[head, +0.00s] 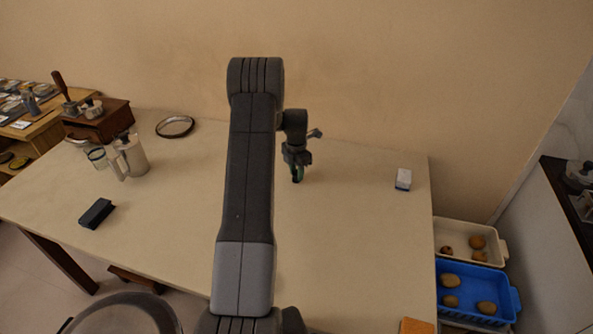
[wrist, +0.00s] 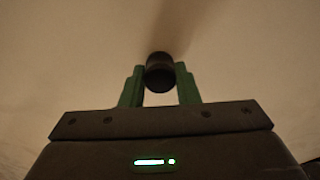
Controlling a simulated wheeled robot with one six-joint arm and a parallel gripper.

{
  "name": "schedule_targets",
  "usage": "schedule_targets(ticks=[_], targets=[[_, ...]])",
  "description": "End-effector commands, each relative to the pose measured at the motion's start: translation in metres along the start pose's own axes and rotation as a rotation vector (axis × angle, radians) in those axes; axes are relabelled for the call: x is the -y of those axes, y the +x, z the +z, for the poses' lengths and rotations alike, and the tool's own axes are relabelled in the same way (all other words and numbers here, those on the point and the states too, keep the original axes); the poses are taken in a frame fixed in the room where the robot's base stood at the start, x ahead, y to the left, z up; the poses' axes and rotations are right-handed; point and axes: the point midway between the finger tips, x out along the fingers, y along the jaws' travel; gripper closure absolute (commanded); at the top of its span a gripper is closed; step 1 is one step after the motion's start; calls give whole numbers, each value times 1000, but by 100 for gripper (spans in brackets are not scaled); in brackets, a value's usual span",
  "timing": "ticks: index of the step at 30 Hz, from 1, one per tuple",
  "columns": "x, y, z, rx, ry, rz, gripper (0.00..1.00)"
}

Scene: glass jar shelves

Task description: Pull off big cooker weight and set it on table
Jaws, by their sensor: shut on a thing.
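My gripper (head: 297,172) points down over the middle of the table (head: 345,240), right of my arm's big link. In the wrist view its two green fingers (wrist: 160,88) are shut on a small dark cylinder, the cooker weight (wrist: 160,73). In the head view the weight is small and mostly hidden by the fingers. It is close to the tabletop; I cannot tell whether it touches. A large round grey vessel (head: 120,312), which may be the big cooker, is cut off at the bottom left.
A white block (head: 403,179) stands at the right. White and blue crates (head: 515,300) are beyond the right edge. Table around my gripper is clear.

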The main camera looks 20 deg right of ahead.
Motion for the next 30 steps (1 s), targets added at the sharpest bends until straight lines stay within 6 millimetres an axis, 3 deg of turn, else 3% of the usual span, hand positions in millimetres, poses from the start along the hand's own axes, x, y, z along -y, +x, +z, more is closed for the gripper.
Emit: schedule_targets(ticks=[1,23,24,27,30], targets=[[0,13,0,0,0,0,100],[0,16,0,0,0,0,100],[0,16,0,0,0,0,66],[0,16,0,0,0,0,46],[0,16,0,0,0,0,46]])
